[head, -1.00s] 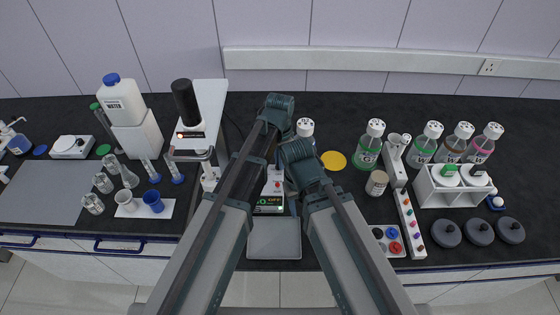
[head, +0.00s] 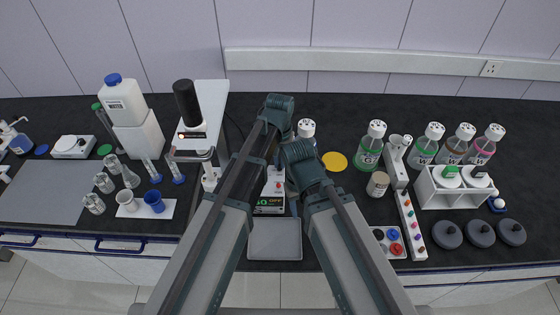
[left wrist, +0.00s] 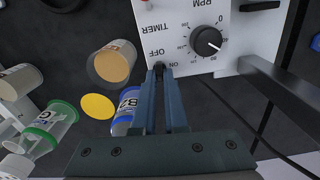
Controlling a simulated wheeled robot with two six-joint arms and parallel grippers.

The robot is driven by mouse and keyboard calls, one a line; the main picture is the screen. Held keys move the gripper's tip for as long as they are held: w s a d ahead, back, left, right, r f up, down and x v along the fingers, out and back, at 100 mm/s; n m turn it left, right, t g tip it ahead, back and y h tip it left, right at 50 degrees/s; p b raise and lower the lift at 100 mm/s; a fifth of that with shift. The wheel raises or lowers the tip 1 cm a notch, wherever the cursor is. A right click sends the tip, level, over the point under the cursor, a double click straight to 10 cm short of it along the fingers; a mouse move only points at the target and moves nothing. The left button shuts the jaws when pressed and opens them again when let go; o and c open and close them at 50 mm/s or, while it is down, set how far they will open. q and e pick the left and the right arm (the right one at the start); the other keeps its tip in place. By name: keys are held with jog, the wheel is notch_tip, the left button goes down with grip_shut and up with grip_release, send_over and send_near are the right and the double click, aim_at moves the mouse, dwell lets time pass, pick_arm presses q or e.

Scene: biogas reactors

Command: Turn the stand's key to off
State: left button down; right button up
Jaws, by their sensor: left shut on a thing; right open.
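The stand (head: 274,184) is a white unit in the middle of the bench, partly hidden by my arms. Its display (head: 269,203) reads OFF in pale letters. In the left wrist view the white panel (left wrist: 190,18) appears upside down, with a black RPM knob (left wrist: 206,40), a TIMER label and OFF and ON marks. My left gripper (left wrist: 160,72) is shut on the key beside these marks; its fingers hide most of the key. In the head view my arm hides that grip. My right gripper (head: 293,205) is open by the stand's right side, mostly hidden under its arm.
A grey tray (head: 274,239) lies in front of the stand. A blue-labelled bottle (head: 306,129) and yellow disc (head: 334,161) stand close behind and right. A green-labelled bottle (head: 369,149) and cup (head: 377,184) are farther right. A mixer (head: 190,102) stands left.

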pick_arm(q)
jog(key=shift+n, duration=0.6)
jog(key=c, duration=1)
grip_release()
jog(key=shift+o, duration=0.2)
notch_tip(320, 180, up, 14)
jog(key=p, duration=1.4)
jog(key=shift+f, duration=0.1)
